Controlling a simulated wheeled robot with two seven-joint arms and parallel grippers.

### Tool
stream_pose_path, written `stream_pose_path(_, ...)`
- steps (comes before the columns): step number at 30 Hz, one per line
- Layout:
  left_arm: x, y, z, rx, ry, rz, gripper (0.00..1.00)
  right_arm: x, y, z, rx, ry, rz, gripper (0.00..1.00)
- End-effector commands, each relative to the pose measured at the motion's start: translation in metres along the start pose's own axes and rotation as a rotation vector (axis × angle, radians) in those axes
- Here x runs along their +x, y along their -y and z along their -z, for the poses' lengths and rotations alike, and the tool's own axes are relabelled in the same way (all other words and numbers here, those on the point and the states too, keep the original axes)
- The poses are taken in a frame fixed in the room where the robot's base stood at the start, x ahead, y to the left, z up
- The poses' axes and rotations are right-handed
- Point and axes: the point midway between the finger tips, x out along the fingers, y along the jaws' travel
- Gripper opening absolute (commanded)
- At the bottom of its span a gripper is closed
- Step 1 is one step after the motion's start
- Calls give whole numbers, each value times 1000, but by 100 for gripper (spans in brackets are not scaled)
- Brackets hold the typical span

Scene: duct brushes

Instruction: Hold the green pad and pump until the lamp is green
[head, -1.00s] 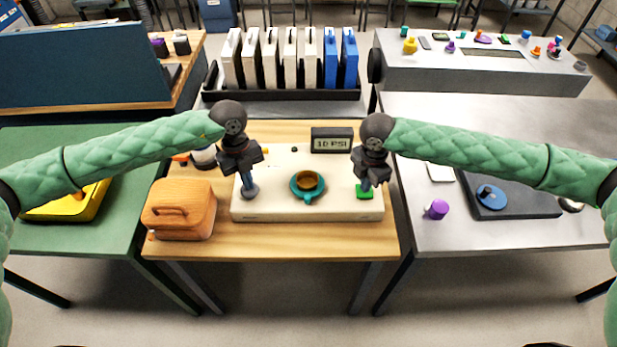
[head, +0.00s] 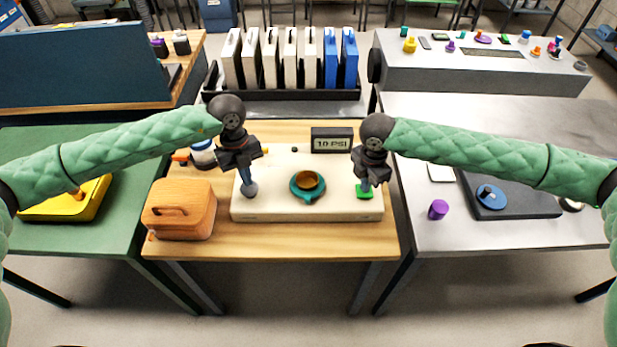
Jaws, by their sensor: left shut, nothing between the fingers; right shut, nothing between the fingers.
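A cream panel (head: 270,208) lies on the wooden table. The green pad (head: 364,195) is at its right side, and my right gripper (head: 366,187) is shut with its tips down on or just above it. My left gripper (head: 247,181) is shut with its tips at a grey round knob (head: 250,190) on the panel's left side; I cannot tell whether they touch. A display (head: 332,141) behind the panel reads 10 PSI. A small dark dot (head: 294,149) near the panel's back edge may be the lamp; it shows no green.
A teal saucer-like piece with a brown cup (head: 307,181) stands mid-panel between my grippers. A wooden box (head: 179,209) stands left of the panel. A white-and-blue item (head: 203,154) lies behind the box. A rack of white and blue cases (head: 290,58) stands behind.

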Motion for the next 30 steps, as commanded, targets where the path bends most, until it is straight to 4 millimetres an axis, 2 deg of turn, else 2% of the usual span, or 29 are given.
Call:
stream_pose_path(21, 22, 0, -4, -1, -1, -1, 0, 0, 0, 0, 0, 0, 0, 0)
stream_pose_path(30, 21, 0, -4, 0, -1, -1, 0, 0, 0, 0, 0, 0, 1, 0)
